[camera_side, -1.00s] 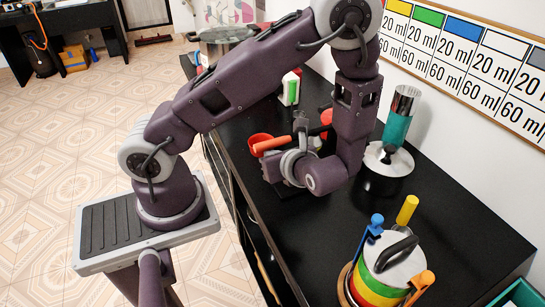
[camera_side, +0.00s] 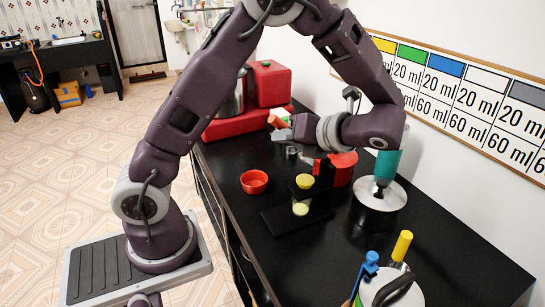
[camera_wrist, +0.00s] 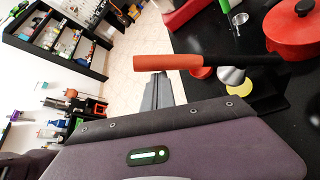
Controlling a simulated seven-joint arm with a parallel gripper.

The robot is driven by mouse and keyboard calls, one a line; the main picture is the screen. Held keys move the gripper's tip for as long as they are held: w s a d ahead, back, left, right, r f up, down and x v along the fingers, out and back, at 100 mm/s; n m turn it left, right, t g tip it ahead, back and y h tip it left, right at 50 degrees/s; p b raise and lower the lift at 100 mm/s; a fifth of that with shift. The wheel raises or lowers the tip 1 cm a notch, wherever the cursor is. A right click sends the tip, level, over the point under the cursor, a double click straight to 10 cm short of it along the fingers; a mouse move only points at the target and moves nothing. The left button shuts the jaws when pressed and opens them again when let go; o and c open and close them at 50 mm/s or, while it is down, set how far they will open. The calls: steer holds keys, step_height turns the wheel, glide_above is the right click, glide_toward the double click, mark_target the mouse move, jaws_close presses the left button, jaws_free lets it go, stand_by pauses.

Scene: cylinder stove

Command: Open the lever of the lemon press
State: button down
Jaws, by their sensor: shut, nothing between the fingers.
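The lemon press has a black base (camera_side: 280,218) on the counter, with yellow round parts (camera_side: 304,181) one above the other. Its lever ends in an orange handle (camera_side: 277,122); my arm hides much of the lever in the side view. The wrist view shows the orange handle (camera_wrist: 167,62) and the lever's black bar (camera_wrist: 250,60) crossing ahead of my fingers. My gripper (camera_side: 274,136) is shut and empty, its fingertips (camera_wrist: 158,76) just below the handle in the picture. I cannot tell whether they touch it.
A small red bowl (camera_side: 254,181) stands left of the press. A red pot (camera_side: 343,168) and a steel-lidded pot (camera_side: 378,196) stand to its right. A red block (camera_side: 272,83) and large pot (camera_side: 233,98) are behind. The counter's front left is clear.

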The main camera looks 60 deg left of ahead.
steer(key=w+r, duration=0.5)
steer(key=w, duration=0.1)
stand_by(0.3)
steer(key=shift+f, duration=0.1)
stand_by(0.3)
